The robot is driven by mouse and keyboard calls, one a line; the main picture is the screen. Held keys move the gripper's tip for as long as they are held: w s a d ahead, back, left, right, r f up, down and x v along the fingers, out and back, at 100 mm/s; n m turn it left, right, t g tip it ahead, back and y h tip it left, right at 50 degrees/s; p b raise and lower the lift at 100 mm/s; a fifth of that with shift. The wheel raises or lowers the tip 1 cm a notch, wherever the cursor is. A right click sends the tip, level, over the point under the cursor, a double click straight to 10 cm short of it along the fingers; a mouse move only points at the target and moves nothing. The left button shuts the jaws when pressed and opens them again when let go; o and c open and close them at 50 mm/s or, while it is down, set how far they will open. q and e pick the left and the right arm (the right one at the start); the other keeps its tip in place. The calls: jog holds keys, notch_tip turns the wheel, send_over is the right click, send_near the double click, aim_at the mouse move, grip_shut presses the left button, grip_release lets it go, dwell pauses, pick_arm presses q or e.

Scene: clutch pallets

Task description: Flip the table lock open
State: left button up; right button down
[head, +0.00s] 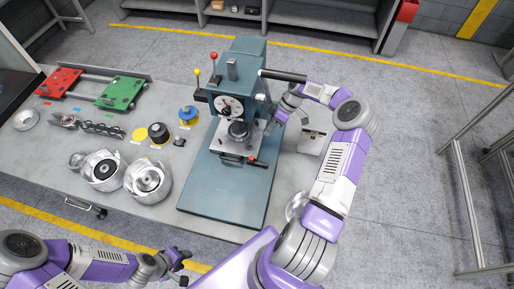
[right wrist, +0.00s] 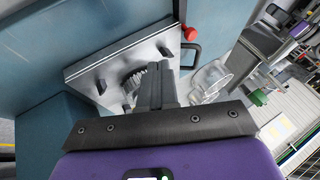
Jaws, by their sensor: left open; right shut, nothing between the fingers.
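The teal drill press (head: 235,85) stands on a teal base plate (head: 215,190), with a metal work table (head: 222,140) under its spindle. A dark lever with a red knob (head: 254,161) sits at the table's front edge; I take it for the table lock. Its red knob (right wrist: 190,34) and dark handle also show in the right wrist view, beyond the fingers. My right gripper (head: 281,113) is at the right side of the press, shut and empty; its fingers (right wrist: 155,85) point over the metal table, apart from the red knob. My left gripper (head: 183,259) is open, in front of the bench.
Red (head: 60,82) and green (head: 122,93) pallets lie at the bench's back left. A black bar (head: 283,75) juts right from the press above my right gripper.

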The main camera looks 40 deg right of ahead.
aim_at(256, 155)
jog(key=p+x, duration=0.1)
jog(key=x, duration=0.5)
jog(key=shift+a, duration=0.1)
jog(key=shift+s+a+f+p, duration=0.1)
jog(key=shift+s+a+p, duration=0.2)
jog(key=shift+a, duration=0.3)
jog(key=shift+s+a+f+p, duration=0.1)
jog(key=shift+s+a+p, duration=0.1)
jog(key=shift+s+a, duration=0.5)
jog(key=shift+a, duration=0.4)
jog(key=shift+f, duration=0.1)
jog(key=shift+a+f+n+g+b, duration=0.15)
jog(key=shift+a+n+g+b, duration=0.2)
jog(key=shift+n+b, duration=0.4)
jog(key=v, duration=0.8)
jog(key=shift+b, duration=0.45)
